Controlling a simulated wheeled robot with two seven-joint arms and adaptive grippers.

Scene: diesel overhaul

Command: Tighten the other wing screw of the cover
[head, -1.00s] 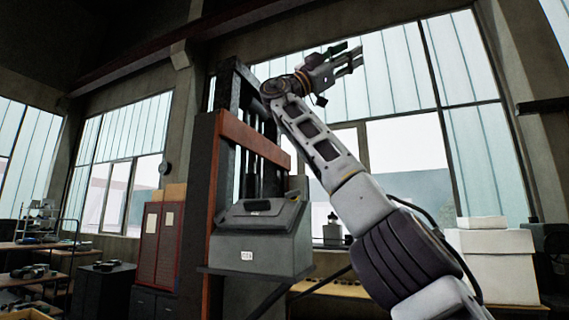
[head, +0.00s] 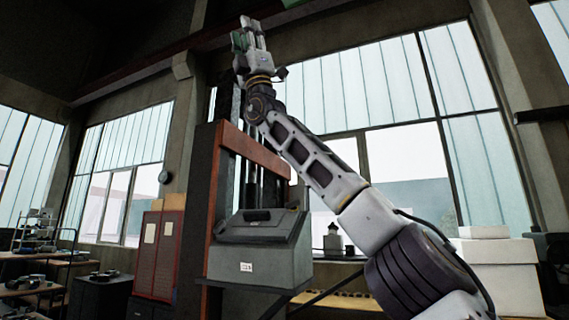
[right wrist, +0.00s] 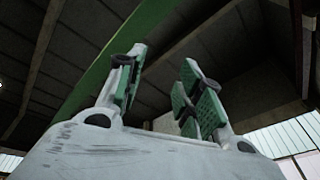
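My right gripper (head: 249,38) is raised high at the top of the head view, its fingers pointing up. In the right wrist view its green-padded fingers (right wrist: 160,95) stand apart with nothing between them, so it is open and empty. A grey box-like unit with a sloped top and a white label (head: 258,250) stands below my right arm in the head view. I cannot make out a cover or a wing screw in either view. My left gripper is not in view.
A dark press-like frame with an orange crossbar (head: 255,150) rises behind the grey unit, close to my right arm. A red cabinet (head: 160,250) and shelves with parts (head: 35,255) stand left. White boxes (head: 490,260) are at the right. A green beam (right wrist: 120,65) passes overhead.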

